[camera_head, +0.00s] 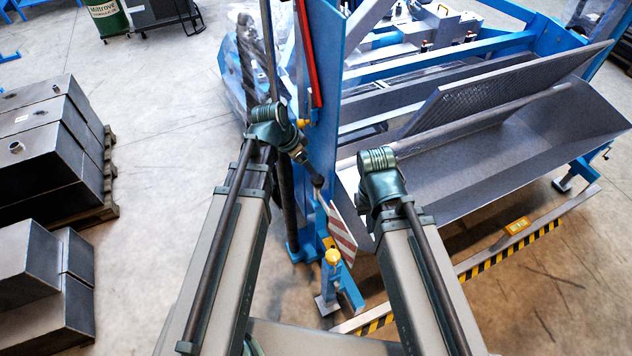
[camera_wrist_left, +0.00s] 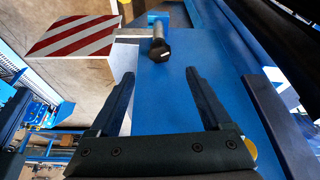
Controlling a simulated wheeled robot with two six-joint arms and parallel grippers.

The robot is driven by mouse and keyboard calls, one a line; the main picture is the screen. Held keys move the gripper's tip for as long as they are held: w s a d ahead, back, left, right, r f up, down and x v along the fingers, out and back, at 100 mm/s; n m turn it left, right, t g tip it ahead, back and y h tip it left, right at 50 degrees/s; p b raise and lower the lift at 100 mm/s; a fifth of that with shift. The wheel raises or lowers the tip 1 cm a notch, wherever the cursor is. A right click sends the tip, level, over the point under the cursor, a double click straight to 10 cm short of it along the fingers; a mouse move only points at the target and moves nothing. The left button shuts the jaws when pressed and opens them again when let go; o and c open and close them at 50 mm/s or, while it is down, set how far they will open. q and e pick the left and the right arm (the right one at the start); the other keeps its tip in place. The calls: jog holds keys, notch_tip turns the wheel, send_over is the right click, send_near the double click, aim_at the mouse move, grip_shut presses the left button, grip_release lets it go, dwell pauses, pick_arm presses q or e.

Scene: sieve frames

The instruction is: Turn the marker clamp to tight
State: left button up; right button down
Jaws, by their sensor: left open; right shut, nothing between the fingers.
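The marker is a red-and-white striped plate (camera_head: 342,232) on the blue frame, ahead of my arms. It also shows in the left wrist view (camera_wrist_left: 75,37), at the upper left. In that view the clamp seems to be a dark knob (camera_wrist_left: 159,48) on a silver shaft beside the plate. My left gripper (camera_wrist_left: 163,75) is open and empty; the knob lies beyond its fingertips, roughly between them in the picture. The knob's tightness cannot be read. My right arm (camera_head: 380,175) ends to the right of the plate; its shut fingers are hardly distinguishable.
A blue upright (camera_head: 330,75) stands close to my left wrist. A grey trough (camera_head: 510,150) fills the right side. Grey boxes (camera_head: 45,150) sit at the left. Open floor lies between boxes and frame.

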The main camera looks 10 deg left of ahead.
aim_at(318, 182)
pick_arm(q)
jog(key=b+x, duration=0.7)
jog(key=x, duration=0.2)
grip_shut()
